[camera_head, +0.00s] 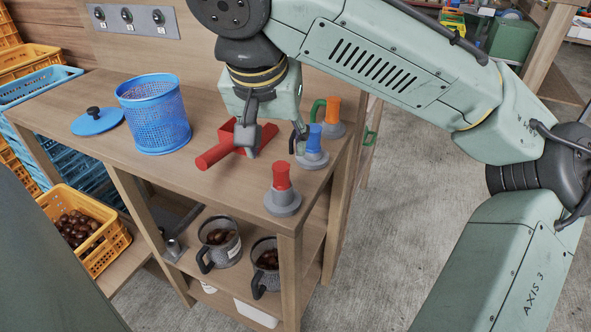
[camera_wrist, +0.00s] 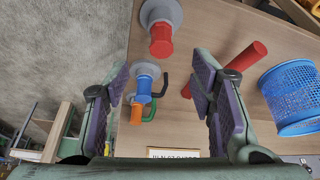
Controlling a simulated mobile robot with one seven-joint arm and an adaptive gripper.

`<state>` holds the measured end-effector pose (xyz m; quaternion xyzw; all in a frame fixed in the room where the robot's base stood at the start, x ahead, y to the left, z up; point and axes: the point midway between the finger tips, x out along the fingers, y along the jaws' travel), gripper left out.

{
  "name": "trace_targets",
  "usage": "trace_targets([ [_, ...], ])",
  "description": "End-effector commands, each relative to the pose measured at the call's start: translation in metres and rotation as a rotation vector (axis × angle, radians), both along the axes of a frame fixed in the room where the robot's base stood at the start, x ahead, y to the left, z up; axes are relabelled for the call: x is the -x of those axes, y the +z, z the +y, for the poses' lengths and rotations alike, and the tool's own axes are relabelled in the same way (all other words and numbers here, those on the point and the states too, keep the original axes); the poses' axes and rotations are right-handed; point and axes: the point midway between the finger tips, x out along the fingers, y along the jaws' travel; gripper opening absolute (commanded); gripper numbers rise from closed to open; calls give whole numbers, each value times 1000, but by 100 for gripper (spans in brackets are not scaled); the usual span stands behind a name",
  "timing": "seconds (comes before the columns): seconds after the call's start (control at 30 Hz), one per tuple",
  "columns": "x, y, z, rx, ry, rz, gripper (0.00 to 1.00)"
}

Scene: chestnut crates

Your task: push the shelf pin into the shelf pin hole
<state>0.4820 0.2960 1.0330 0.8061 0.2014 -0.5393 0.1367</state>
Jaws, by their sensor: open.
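I cannot make out a shelf pin or a shelf pin hole in either view. The wooden shelf unit (camera_head: 130,160) stands below my gripper (camera_head: 273,138). My gripper is open, above the right part of its top. In the wrist view my gripper (camera_wrist: 163,75) has its two purple-padded fingers wide apart with nothing held between them. The blue-topped grey piece (camera_head: 312,146) shows between the fingers in the wrist view (camera_wrist: 144,83), on the top below. My gripper partly hides the red scoop (camera_head: 215,155) in the head view.
A red-topped grey piece (camera_head: 281,189) and an orange-topped one (camera_head: 333,112) stand near the right edge. A blue mesh bin (camera_head: 155,118) and blue lid (camera_head: 97,121) are at left. Mugs (camera_head: 217,243) of chestnuts sit on the lower shelf. An orange crate (camera_head: 110,249) stands left.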

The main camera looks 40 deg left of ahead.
Motion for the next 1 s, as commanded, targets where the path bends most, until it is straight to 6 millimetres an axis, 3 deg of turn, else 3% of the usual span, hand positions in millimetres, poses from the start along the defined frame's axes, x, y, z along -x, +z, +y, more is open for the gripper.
trace_targets([
  [0.13, -8, -22, 4, 0, 2, 2, 51],
  [0.37, -14, -39, 8, -2, 5, 1, 51],
  [0.7, -30, -80, 16, -3, 6, 1, 51],
  [1.0, -31, -84, 17, -4, 7, 1, 49],
])
